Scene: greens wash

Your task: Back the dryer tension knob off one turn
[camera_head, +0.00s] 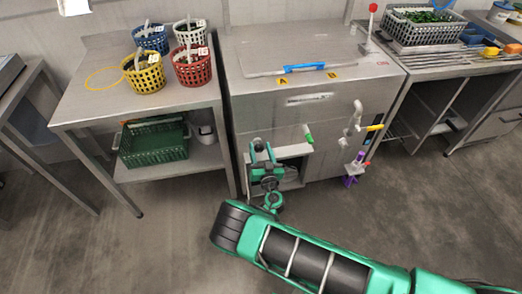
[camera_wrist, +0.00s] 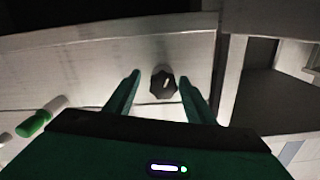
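A small dark faceted knob (camera_wrist: 163,83) with a pale mark on its face shows in the wrist view, on a light metal panel. My gripper (camera_wrist: 160,77) is open, with one finger on each side of the knob and visible gaps between. How far the fingertips reach along the knob I cannot tell. In the head view my gripper (camera_head: 258,146) is at the lower front of the steel cabinet (camera_head: 265,115), and the knob cannot be made out there.
A green-handled part (camera_head: 308,134) sticks out just right of my gripper; a green-and-white part (camera_wrist: 35,123) shows at the wrist view's left. Baskets (camera_head: 143,74) stand on the left table.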

